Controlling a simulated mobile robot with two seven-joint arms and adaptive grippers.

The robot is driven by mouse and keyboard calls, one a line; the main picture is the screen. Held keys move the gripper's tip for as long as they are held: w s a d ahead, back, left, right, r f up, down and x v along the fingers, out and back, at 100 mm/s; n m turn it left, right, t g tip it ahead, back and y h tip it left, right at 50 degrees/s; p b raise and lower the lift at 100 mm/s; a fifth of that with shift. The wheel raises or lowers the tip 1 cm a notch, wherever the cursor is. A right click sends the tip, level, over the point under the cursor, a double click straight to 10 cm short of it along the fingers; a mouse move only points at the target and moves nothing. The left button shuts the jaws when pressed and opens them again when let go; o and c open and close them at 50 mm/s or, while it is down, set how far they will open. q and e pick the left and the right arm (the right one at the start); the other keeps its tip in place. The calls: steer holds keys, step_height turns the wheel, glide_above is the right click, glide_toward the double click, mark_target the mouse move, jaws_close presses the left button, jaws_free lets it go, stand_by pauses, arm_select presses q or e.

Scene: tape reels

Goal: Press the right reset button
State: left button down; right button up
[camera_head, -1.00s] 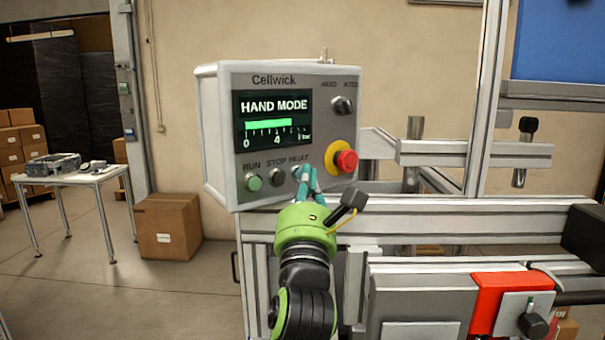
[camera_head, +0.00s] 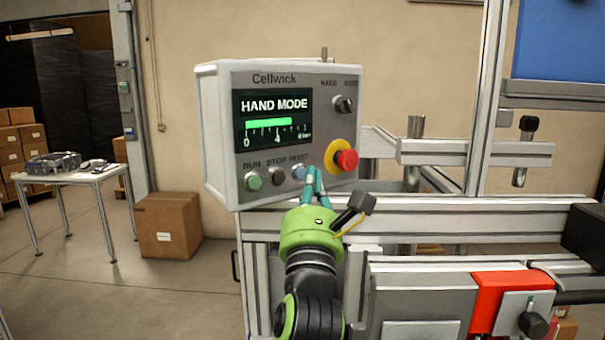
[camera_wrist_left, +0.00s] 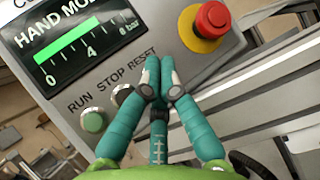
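The reset button (camera_head: 298,172) is a small bluish button at the right end of the lower row on the grey Cellwick panel (camera_head: 225,140). My left gripper (camera_head: 314,178) has green arm parts and teal fingers. Its fingertips are together, just right of the reset button in the head view, with nothing held between them. In the left wrist view the closed fingertips (camera_wrist_left: 159,72) lie below the RESET label, and the reset button is hidden behind them. I cannot tell whether they touch the panel. My right gripper is not in view.
A green RUN button (camera_head: 254,181) and a STOP button (camera_head: 277,177) sit left of reset. A red emergency stop (camera_head: 346,160) on a yellow ring is close above right of my fingers. A rotary switch (camera_head: 343,104) is higher. A metal frame (camera_head: 450,215) runs right.

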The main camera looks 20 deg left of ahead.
arm_select(q)
steer(key=s+d, duration=0.1)
steer(key=d, duration=0.1)
steer(key=s+d, duration=0.2)
stand_by(0.3)
steer(key=shift+f, duration=0.1)
stand_by(0.5)
